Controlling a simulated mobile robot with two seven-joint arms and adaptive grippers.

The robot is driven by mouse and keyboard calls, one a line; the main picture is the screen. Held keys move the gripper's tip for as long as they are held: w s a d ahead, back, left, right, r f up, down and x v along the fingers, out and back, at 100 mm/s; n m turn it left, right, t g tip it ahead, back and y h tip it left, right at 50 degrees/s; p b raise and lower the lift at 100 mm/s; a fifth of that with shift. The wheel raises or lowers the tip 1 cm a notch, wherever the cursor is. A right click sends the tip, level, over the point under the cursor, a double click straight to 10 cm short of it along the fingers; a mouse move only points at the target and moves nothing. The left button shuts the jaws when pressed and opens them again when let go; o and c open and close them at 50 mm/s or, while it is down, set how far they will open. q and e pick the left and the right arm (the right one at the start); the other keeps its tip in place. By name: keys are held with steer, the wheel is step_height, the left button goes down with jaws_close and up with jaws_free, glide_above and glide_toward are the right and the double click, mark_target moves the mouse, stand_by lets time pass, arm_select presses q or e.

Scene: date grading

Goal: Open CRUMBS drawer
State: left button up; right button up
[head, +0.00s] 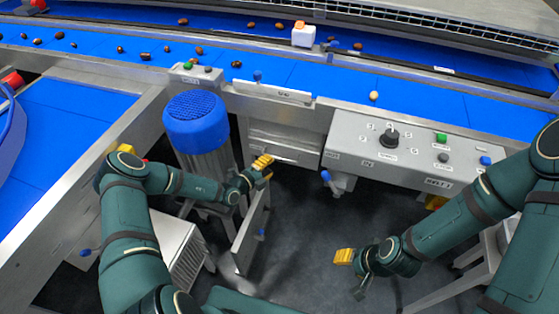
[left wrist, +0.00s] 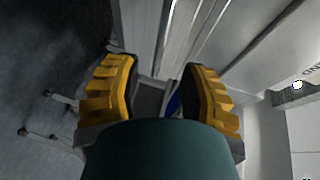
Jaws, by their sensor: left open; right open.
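A grey metal drawer-like front (head: 288,137) sits below the blue conveyor at the centre of the head view, with a pale bar along its lower part. I cannot read a CRUMBS label on it. My left gripper (head: 264,167) is open at its lower left edge; I cannot tell whether it touches. In the left wrist view, the two yellow fingers of my left gripper (left wrist: 160,90) stand apart, with grey metal and a blue piece beyond them and nothing clearly held. My right gripper (head: 352,270) is open and empty above the dark floor.
An opened grey panel (head: 250,232) stands just below my left gripper. A blue-capped motor (head: 195,121) is to its left. A control box (head: 362,137) with a knob and buttons is to the right, a blue-tipped lever (head: 327,176) below it. The floor between my arms is clear.

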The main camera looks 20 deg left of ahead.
mark_target(279, 158)
arm_select(q)
steer(key=b+x, duration=0.1)
steer(key=x, duration=0.5)
steer(key=shift+w+d, duration=0.1)
steer(key=shift+w, duration=0.05)
jaws_close()
